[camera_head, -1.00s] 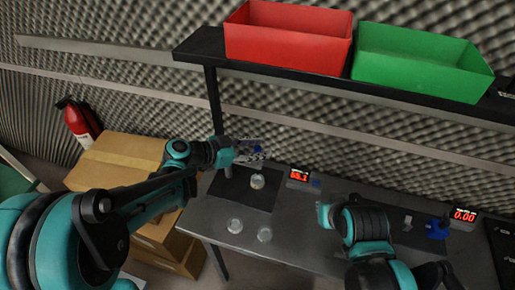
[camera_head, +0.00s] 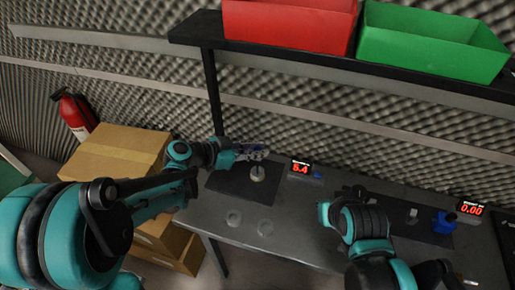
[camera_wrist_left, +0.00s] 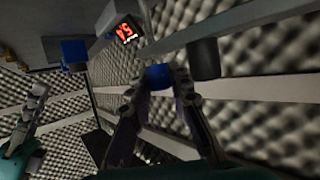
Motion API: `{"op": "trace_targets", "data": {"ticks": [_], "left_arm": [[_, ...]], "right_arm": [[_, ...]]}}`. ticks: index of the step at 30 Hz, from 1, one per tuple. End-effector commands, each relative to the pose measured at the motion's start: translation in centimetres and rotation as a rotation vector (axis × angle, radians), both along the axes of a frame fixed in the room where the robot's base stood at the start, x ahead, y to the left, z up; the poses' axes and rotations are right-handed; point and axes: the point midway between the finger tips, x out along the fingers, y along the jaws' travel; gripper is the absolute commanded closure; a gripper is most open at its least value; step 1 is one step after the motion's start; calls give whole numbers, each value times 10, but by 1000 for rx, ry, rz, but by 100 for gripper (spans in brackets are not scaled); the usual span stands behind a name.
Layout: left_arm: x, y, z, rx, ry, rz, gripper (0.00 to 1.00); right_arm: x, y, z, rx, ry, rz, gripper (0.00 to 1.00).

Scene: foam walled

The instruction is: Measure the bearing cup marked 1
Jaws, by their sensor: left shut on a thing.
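My left gripper (camera_head: 262,153) is over the back of the dark mat at the left of the bench. It is shut on a small blue piece, which shows between its fingers in the left wrist view (camera_wrist_left: 158,77). A pale round cup (camera_head: 257,173) is on the mat, just below the gripper in the picture. No number on any cup is legible. A red-digit display (camera_head: 300,168) beside the mat seems to read 5.4. My right arm reaches over the bench; its fingers are not clear.
A second display (camera_head: 470,209) reads 0.00, with a blue part (camera_head: 443,222) beside it. A red bin (camera_head: 290,25) and a green bin (camera_head: 435,42) stand on the shelf above. Cardboard boxes (camera_head: 118,150) are at the left. Open bench lies between the mat and my right arm.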

Motion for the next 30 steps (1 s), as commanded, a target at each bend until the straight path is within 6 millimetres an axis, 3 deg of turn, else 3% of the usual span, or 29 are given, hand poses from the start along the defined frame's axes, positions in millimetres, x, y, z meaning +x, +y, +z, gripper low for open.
{"op": "trace_targets", "data": {"ticks": [1,2,4,17,30], "left_arm": [[0,0,0,1,0,0,100],[0,0,0,1,0,0,79],[0,0,0,1,0,0,60],[-4,9,4,0,0,3,59],[-40,82,38,1,1,4,59]], "right_arm": [[0,0,0,0,0,0,100],[0,0,0,0,0,0,100],[0,0,0,0,0,0,100],[0,0,0,0,0,0,100],[0,0,0,0,0,0,100]]}}
